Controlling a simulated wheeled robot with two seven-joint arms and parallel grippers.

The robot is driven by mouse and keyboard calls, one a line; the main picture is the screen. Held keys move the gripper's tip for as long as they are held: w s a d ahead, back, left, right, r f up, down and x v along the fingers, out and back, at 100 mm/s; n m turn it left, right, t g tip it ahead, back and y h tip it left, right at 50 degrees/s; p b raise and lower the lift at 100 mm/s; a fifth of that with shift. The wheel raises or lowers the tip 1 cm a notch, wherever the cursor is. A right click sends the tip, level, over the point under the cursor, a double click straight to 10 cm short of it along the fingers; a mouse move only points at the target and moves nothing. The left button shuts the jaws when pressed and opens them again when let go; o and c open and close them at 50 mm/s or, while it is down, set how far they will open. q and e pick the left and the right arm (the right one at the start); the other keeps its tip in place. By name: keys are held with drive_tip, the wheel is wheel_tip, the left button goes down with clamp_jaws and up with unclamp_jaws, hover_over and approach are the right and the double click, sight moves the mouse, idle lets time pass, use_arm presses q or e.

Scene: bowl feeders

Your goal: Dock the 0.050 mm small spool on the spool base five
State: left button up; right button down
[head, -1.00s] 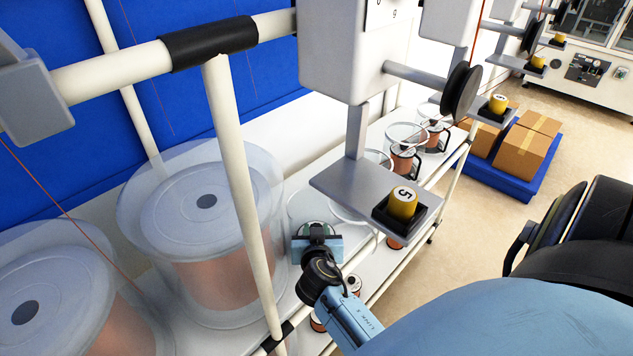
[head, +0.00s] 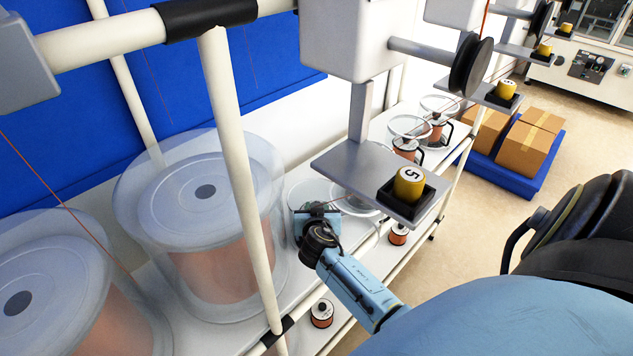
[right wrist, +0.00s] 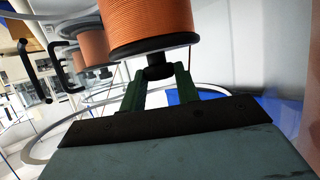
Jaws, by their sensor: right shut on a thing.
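My right gripper (right wrist: 160,82) is shut on the black knob of a copper-wound spool (right wrist: 152,28) in the right wrist view. In the head view the right gripper (head: 318,208) is low over the white shelf, at a clear round guard (head: 300,190). The held spool is hidden behind the hand there, and whether it touches a base cannot be told. A yellow piece marked 5 (head: 409,183) sits in a black holder on the grey plate (head: 340,170) above and to the right of the hand. The spool's size label is not readable. My left gripper is not in view.
A large clear drum (head: 205,230) and a white post (head: 240,190) stand left of the hand. The grey plate overhangs on its right. More spools (head: 405,150) stand farther along the shelf. Spools (head: 321,313) also stand on the lower shelf.

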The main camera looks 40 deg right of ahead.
drive_tip(key=shift+w+r, duration=0.1)
drive_tip(key=shift+r, duration=0.15)
drive_tip(key=shift+f, duration=0.1)
drive_tip(key=c, duration=1.5)
unclamp_jaws()
drive_tip(key=shift+f, duration=0.25)
drive_tip(key=o, duration=0.5)
drive_tip(key=shift+c, duration=0.2)
drive_tip(key=shift+r, duration=0.15)
drive_tip(key=shift+s+a+r, duration=0.1)
drive_tip(key=shift+s+a, duration=0.15)
drive_tip(key=shift+s, duration=0.1)
drive_tip(key=v, duration=1.1)
drive_tip(key=shift+s, duration=0.2)
drive_tip(key=shift+a, duration=0.1)
